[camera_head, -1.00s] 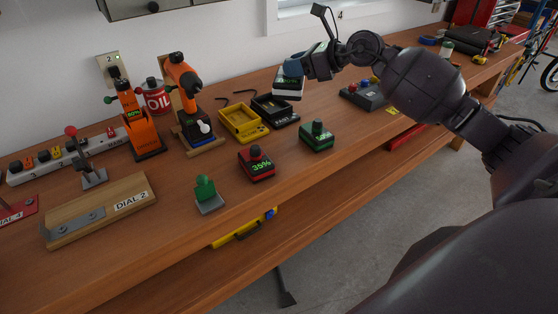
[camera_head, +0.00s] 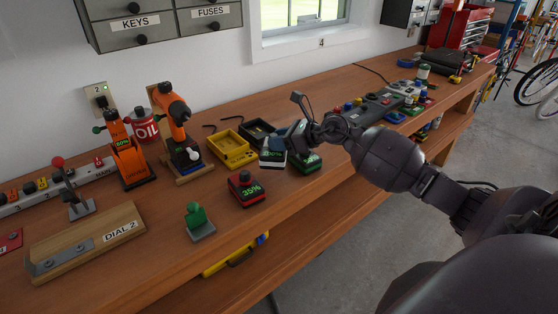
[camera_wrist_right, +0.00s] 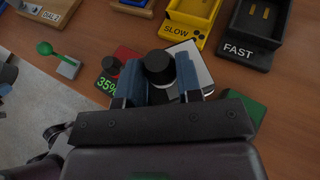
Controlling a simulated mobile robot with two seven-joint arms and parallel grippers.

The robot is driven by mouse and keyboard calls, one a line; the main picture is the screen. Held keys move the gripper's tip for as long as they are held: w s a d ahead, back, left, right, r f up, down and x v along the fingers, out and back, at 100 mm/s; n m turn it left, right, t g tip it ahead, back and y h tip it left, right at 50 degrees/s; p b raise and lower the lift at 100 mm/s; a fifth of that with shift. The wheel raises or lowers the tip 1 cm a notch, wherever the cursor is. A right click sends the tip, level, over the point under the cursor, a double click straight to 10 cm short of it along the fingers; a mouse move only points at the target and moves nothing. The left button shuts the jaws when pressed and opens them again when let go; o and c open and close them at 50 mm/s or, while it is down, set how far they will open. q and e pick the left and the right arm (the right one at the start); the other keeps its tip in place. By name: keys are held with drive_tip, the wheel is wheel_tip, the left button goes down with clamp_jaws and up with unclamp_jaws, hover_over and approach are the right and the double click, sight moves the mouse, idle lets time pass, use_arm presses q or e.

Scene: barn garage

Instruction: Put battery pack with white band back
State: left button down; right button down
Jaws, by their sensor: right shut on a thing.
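The battery pack with white band (camera_head: 272,158) hangs from or stands under my right gripper (camera_head: 290,138), between the red and green packs. My right gripper (camera_wrist_right: 160,78) is shut on the pack's black knob, and the white side of the pack (camera_wrist_right: 201,65) shows behind a finger in the right wrist view. I cannot tell whether the pack touches the bench. The yellow SLOW charger (camera_head: 230,146) and the black FAST charger (camera_head: 256,128) lie behind it, both bays empty. My left gripper is not in view.
The red 35% pack (camera_head: 246,190) is close at the left, and the green pack (camera_head: 308,163) close at the right, partly under my gripper. A green-knobbed piece (camera_head: 198,222) stands near the front edge.

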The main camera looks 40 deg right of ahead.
sight(279, 161)
drive_tip(key=shift+f, duration=3.4)
drive_tip(key=shift+b, duration=0.35)
drive_tip(key=shift+f, duration=0.2)
drive_tip(key=c, duration=0.8)
unclamp_jaws()
drive_tip(key=shift+r, duration=0.15)
